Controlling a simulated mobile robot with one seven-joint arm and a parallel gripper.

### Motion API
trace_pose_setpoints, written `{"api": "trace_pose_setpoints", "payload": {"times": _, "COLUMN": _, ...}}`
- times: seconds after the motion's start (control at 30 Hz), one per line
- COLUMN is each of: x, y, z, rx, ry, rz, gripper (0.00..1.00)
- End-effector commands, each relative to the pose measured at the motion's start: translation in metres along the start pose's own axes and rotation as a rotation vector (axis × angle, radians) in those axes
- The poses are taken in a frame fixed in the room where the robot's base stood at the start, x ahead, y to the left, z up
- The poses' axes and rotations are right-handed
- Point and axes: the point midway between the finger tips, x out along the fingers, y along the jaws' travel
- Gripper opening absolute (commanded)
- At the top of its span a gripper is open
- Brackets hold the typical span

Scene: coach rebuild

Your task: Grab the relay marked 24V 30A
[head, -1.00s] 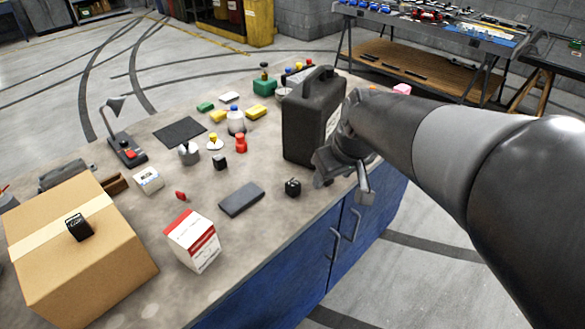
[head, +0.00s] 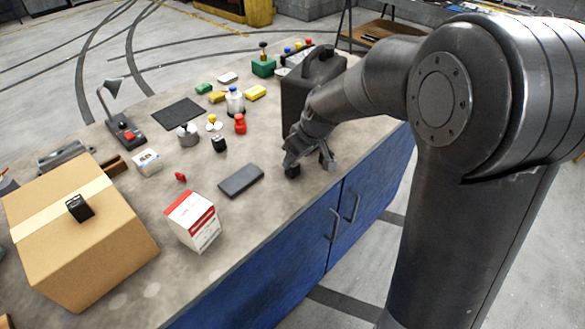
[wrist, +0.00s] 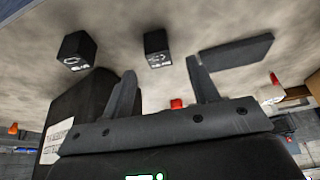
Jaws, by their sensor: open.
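Small black relay-like cubes are in view. One (head: 219,144) stands mid-table, and another (head: 80,208) sits on the cardboard box. A third dark block (head: 292,171) is at the table's front right, beside my gripper's left finger and partly covered. My gripper (head: 310,164) is low over the front edge, open and empty. In the wrist view, the open fingers (wrist: 160,66) point toward two black cubes with white markings, one at left (wrist: 76,50) and one near the middle (wrist: 158,48). Both are apart from the fingers. I cannot read which is 24V 30A.
A tall black canister (head: 297,95) stands right behind my gripper; it also fills the wrist view's left. A dark grey slab (head: 241,181), a red-white carton (head: 193,222) and a cardboard box (head: 105,265) lie leftward. Bare table lies between the slab and canister.

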Motion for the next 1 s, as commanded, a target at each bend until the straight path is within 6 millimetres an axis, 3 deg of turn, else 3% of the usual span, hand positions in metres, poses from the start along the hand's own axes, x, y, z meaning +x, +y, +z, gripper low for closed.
{"api": "trace_pose_setpoints", "payload": {"times": 0.43, "x": 0.048, "y": 0.001, "z": -0.002, "rx": 0.001, "ry": -0.001, "rz": -0.001, "gripper": 0.55}}
{"api": "trace_pose_setpoints", "payload": {"times": 0.77, "x": 0.055, "y": 0.002, "z": -0.002, "rx": 0.001, "ry": 0.001, "rz": 0.001, "gripper": 0.55}}
{"api": "trace_pose_setpoints", "payload": {"times": 1.0, "x": 0.055, "y": 0.002, "z": -0.002, "rx": 0.001, "ry": 0.0, "rz": 0.0, "gripper": 0.37}}
